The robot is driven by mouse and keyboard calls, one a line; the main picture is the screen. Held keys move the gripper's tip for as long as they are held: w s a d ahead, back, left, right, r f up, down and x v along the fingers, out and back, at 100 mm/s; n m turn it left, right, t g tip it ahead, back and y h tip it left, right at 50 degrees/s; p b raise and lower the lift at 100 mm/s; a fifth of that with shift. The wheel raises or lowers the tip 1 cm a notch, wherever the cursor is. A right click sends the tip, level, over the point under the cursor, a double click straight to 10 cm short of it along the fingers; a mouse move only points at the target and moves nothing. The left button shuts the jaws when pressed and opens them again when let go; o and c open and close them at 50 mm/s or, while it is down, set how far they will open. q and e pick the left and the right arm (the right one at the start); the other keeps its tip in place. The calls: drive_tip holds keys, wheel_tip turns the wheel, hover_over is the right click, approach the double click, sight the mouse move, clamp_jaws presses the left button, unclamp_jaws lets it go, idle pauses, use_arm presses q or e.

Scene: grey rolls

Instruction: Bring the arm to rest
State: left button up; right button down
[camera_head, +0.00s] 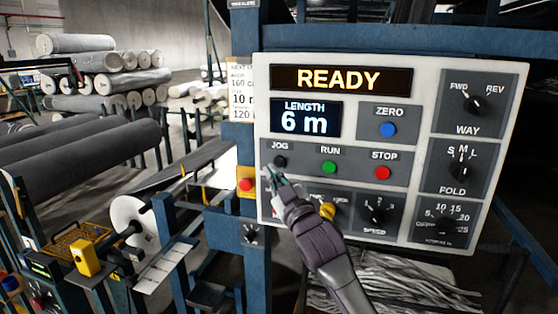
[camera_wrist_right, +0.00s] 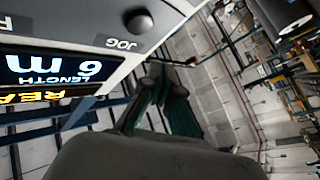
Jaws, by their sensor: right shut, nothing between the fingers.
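My right gripper (camera_head: 272,172) is in front of the lower left of a white control panel (camera_head: 264,130), just below the black JOG button (camera_head: 280,161). Its fingers are together and hold nothing. In the right wrist view the fingers (camera_wrist_right: 163,90) point past the panel's edge, and the JOG button (camera_wrist_right: 138,22) is to their upper left. I cannot tell whether the fingertips touch the panel. The panel's displays read READY (camera_head: 340,80) and LENGTH 6 m (camera_head: 305,118). My left gripper is not in view.
The panel also carries a green RUN button (camera_head: 329,167), a red STOP button (camera_head: 383,172), a blue ZERO button (camera_head: 388,129) and several dials. A red emergency button (camera_head: 246,184) sits on the blue post to the left. Grey rolls (camera_head: 75,155) lie at the left.

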drive_tip(key=shift+s+a, duration=0.3)
drive_tip(key=shift+s, duration=0.5)
